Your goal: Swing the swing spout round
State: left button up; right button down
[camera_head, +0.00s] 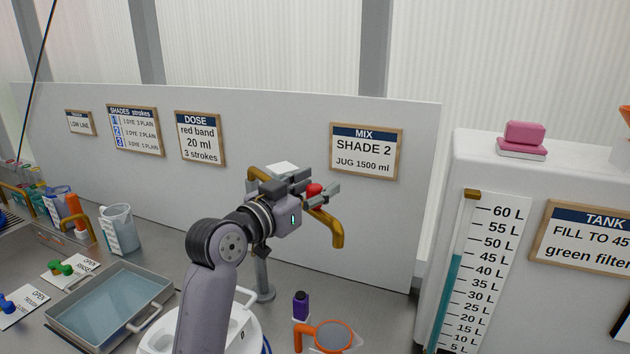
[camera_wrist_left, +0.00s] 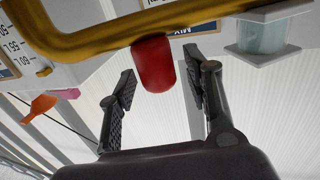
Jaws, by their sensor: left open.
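The swing spout (camera_head: 337,232) is a brass-coloured bent pipe on a grey post. Its outlet end curves down to the right of my left gripper (camera_head: 318,190). A red grip (camera_head: 314,188) on the spout shows between the fingers of that gripper. In the left wrist view, the brass pipe (camera_wrist_left: 90,42) crosses the top and the red grip (camera_wrist_left: 153,66) hangs from it. The grip lies between the two spread fingers, with gaps on both sides. My left gripper is open. Its hand hides part of the pipe in the head view. My right gripper is not in view.
Below the spout are a white basin (camera_head: 243,325), a purple bottle (camera_head: 301,306) and an orange-rimmed strainer (camera_head: 327,337). A metal tray (camera_head: 122,300) and a clear jug (camera_head: 119,230) stand to the left. A white tank (camera_head: 500,180) stands at the right. A grey panel (camera_head: 270,130) runs behind.

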pick_arm(q)
jog(key=shift+c, duration=0.5)
grip_shut()
dwell(0.5)
